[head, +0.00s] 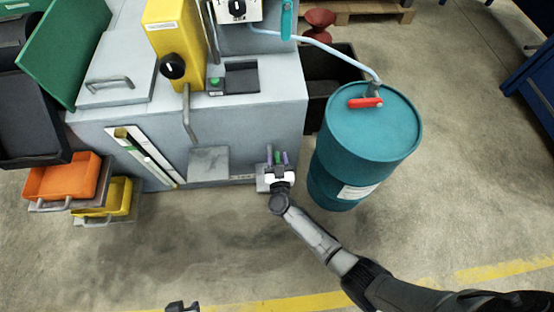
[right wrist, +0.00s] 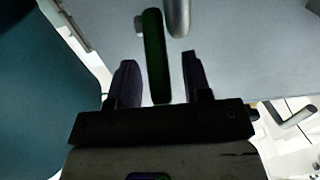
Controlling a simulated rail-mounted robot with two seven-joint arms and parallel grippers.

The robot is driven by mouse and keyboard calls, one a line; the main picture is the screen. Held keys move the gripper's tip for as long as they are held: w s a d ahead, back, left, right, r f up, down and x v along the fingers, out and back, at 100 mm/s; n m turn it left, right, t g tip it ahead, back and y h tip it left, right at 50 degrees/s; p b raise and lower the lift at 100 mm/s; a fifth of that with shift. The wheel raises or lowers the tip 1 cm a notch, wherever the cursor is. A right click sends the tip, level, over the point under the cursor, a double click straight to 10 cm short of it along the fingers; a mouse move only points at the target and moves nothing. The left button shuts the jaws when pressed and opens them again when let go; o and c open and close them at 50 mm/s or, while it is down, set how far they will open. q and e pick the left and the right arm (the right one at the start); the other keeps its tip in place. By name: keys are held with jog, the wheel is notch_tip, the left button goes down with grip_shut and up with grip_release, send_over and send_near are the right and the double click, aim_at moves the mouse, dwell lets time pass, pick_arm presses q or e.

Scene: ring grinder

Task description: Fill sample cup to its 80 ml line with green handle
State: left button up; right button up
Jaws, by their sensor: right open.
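A green handle (head: 277,157) sits low at the right front corner of the grey machine. My right gripper (head: 278,163) is open, with one finger on each side of this handle. In the right wrist view the upright green handle (right wrist: 154,55) stands between the two dark fingers, with visible gaps on both sides. A metal rod or spout shows just beyond it. The sample cup cannot be made out; the gripper may hide it. A dark tip at the bottom edge looks like my left gripper (head: 182,307), and its jaws cannot be judged.
A teal drum (head: 370,135) with a red lever (head: 365,102) stands close right of my right gripper. The grey machine (head: 240,125) carries a yellow column (head: 175,35). Orange (head: 62,180) and yellow trays (head: 115,197) stick out at left. The front floor is clear.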

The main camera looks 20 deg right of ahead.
jog(key=shift+w+d, duration=0.1)
jog(key=shift+w, duration=0.05)
jog(key=shift+c, duration=0.3)
grip_shut()
dwell(0.3)
